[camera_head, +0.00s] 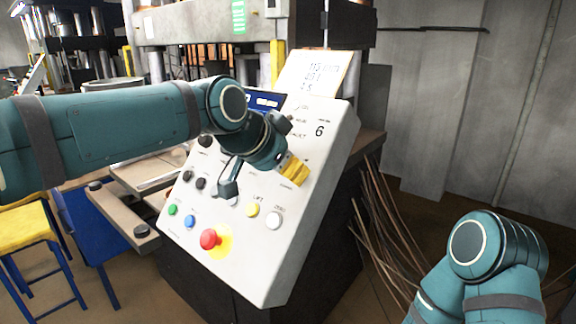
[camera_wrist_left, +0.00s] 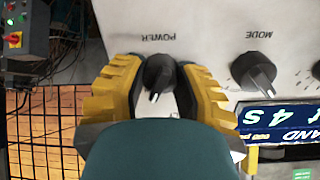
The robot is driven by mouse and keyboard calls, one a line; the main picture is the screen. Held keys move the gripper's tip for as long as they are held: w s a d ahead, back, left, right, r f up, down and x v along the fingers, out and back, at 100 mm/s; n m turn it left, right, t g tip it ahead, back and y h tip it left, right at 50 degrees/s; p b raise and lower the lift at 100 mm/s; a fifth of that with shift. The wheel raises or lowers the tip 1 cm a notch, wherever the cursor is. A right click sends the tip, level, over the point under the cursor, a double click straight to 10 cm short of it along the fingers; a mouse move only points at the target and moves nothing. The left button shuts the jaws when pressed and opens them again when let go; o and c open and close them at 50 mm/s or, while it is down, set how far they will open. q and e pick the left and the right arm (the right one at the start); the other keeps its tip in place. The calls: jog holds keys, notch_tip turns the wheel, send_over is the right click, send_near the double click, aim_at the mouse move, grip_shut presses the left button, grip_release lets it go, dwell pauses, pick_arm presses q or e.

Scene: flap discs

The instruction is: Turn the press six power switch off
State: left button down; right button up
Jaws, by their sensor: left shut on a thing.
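The press six control panel (camera_head: 325,150) is a white sloped face marked "6". In the left wrist view the dark power switch (camera_wrist_left: 159,74) is a rotary knob under the upside-down label POWER, its white mark pointing toward the bottom of the picture. My left gripper (camera_wrist_left: 155,88) has its yellow fingers on both sides of the knob and is shut on it. In the head view the left gripper (camera_head: 293,171) is at the panel's upper right part and hides the power switch. My right arm shows at lower right; its gripper is out of view.
A mode knob (camera_wrist_left: 255,69) sits beside the power switch. A red emergency button (camera_head: 209,239), a yellow button (camera_head: 253,209) and a white button (camera_head: 273,220) are lower on the panel. Loose cables (camera_head: 375,220) hang right of the console. A paper sheet (camera_head: 318,72) stands above it.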

pick_arm(q)
jog(key=n+p, duration=0.1)
jog(key=n, duration=0.4)
jog(key=shift+r, duration=0.1)
jog(key=n+p, duration=0.2)
jog(key=n, duration=0.3)
jog(key=shift+w+a+n+h, duration=0.1)
jog(key=shift+n+h, duration=0.2)
jog(key=shift+h, duration=0.1)
jog(key=c, duration=0.6)
grip_release()
jog(key=v, duration=1.2)
